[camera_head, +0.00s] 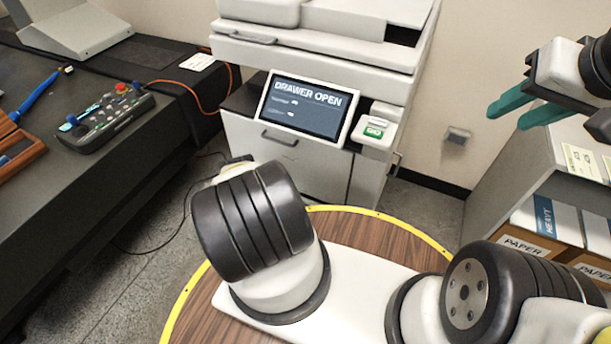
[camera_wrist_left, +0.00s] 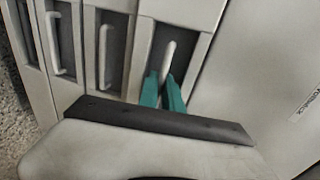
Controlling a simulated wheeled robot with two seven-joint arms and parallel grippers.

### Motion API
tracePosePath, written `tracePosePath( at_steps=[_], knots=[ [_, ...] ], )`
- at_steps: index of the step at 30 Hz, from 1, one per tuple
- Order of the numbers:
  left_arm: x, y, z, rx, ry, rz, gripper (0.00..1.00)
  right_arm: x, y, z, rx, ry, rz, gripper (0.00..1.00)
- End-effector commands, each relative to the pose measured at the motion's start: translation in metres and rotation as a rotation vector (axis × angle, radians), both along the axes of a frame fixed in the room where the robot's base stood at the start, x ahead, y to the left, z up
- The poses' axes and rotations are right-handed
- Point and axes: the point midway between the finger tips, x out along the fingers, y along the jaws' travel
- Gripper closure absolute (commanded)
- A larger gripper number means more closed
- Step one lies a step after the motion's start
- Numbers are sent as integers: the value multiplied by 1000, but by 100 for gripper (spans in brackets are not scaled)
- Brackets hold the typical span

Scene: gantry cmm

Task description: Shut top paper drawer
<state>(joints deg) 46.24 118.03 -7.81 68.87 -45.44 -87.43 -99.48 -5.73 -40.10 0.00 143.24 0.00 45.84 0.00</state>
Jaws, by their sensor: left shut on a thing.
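The printer (camera_head: 315,47) stands at the back in the head view, and its screen (camera_head: 308,107) reads "DRAWER OPEN". In the left wrist view, which is turned sideways, several drawer fronts with pale handles line up. My left gripper (camera_wrist_left: 165,84) has its teal fingers shut on the pale handle (camera_wrist_left: 168,56) of the drawer at the end of the row, next to a wide plain panel. I take this as the top paper drawer; how far out it stands is unclear. My left gripper is hidden in the head view. My right gripper (camera_head: 507,118) is open and empty, raised at the right.
A dark bench (camera_head: 80,185) on the left holds a control pendant (camera_head: 105,120) and a blue tool (camera_head: 40,93). A shelf (camera_head: 500,160) with paper boxes (camera_head: 528,244) is at the right. A round wooden surface with a yellow rim (camera_head: 405,228) lies below my arms.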

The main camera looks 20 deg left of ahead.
Motion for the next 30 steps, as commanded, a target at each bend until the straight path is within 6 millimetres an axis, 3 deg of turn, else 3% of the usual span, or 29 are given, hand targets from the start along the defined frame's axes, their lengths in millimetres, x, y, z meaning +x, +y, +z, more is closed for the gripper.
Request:
tracePosePath(
  at_steps=[25,30],
  knots=[
    [0,0,0,0,1,0,100,0,0,0,0,0,0,64],
    [12,-1,0,1,-1,-1,100,0,0,0,0,0,0,64]
  ],
)
